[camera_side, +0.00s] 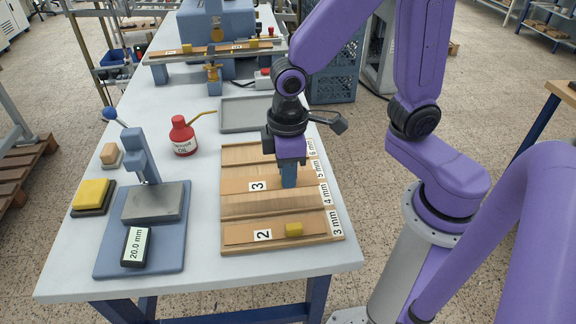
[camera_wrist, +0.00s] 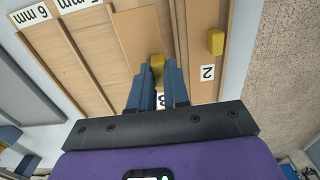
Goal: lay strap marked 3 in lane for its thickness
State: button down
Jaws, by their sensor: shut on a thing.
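The strap marked 3 (camera_side: 258,186) is a flat wooden strip with a white label. It lies over the middle lanes of the wooden lane board (camera_side: 230,250), near 4 mm and 5 mm; I cannot tell whether it touches the board. My gripper (camera_side: 289,183) points down and is shut on the strap's yellow knob (camera_wrist: 157,68), seen between the fingers in the wrist view. The label 3 is partly hidden there by my fingers. Lane labels read 3 mm (camera_side: 336,222), 4 mm (camera_side: 325,194), 5 mm (camera_side: 320,169) and 6 mm (camera_side: 312,147).
The strap marked 2 (camera_side: 275,231), with its yellow knob, lies in the 3 mm lane. A gauge reading 20.0 mm (camera_side: 136,247) stands on a blue base at left. A red bottle (camera_side: 183,138) and an empty grey tray (camera_side: 243,115) are behind the board.

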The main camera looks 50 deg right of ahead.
jog(key=shift+f, duration=2.5)
jog(key=shift+f, duration=0.15)
jog(key=c, duration=1)
grip_release()
notch_tip(320, 180, up, 17)
jog(key=shift+r, duration=0.2)
jog(key=shift+s, duration=0.1)
jog(key=s+d+f+n, duration=0.1)
jog(key=s+d+f, duration=0.1)
jog(key=s, duration=0.2)
jog(key=s+d+f+n, duration=0.1)
jog(key=s+d+f, duration=0.1)
jog(key=s+d, duration=0.1)
jog(key=s+d+f+n, duration=0.1)
jog(key=s+d+f, duration=0.2)
jog(key=s, duration=0.1)
jog(key=shift+s+n, duration=0.3)
jog(key=shift+s, duration=0.05)
